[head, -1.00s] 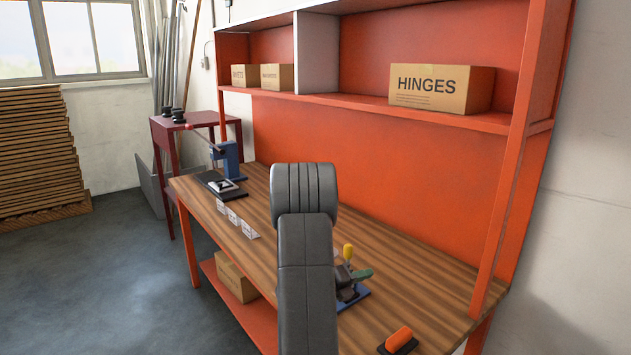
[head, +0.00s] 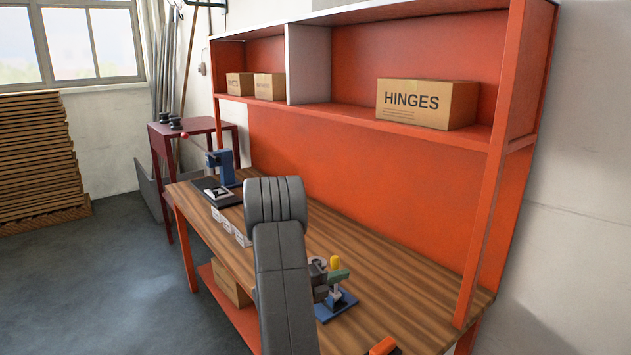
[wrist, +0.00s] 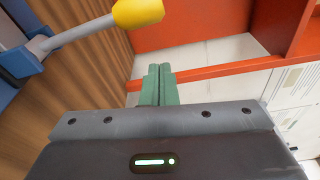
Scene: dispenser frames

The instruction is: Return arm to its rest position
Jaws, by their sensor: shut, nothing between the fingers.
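My gripper (head: 342,275) is over the workbench (head: 410,285), with its two green fingers pressed together and nothing between them. They also show shut in the wrist view (wrist: 159,84). In the head view my gripper sits close to a small blue-based fixture (head: 337,306) with a yellow knob (head: 335,262). In the wrist view the yellow knob (wrist: 138,12) tops a grey lever at upper left, apart from the fingers in the picture. My dark arm hides part of the bench middle.
An orange-handled item (head: 384,346) lies at the near bench edge. The shelf (head: 470,134) above holds a HINGES box (head: 412,103) and two smaller boxes.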

